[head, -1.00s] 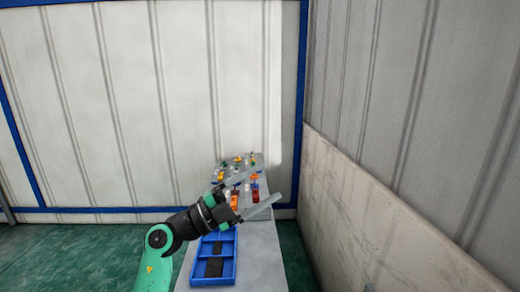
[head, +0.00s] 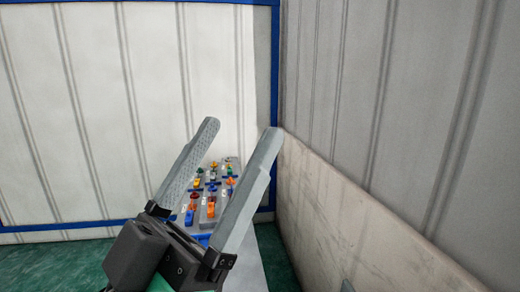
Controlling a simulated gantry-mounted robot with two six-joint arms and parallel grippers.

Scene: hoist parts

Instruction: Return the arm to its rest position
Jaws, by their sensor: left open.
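My left gripper (head: 240,130) fills the lower middle of the head view, close to the camera. Its two long grey fingers point up and stand wide apart, with nothing between them that I can see held. Small coloured parts (head: 211,209) in red, orange, blue, green and yellow sit on the grey table beyond and show between the fingers. My right gripper is not in view.
The narrow grey table (head: 272,254) runs away below the gripper, mostly hidden by it. A wall with blue framing (head: 274,100) stands behind. A pale low panel (head: 345,215) runs along the right side. Green floor (head: 55,265) shows at the left.

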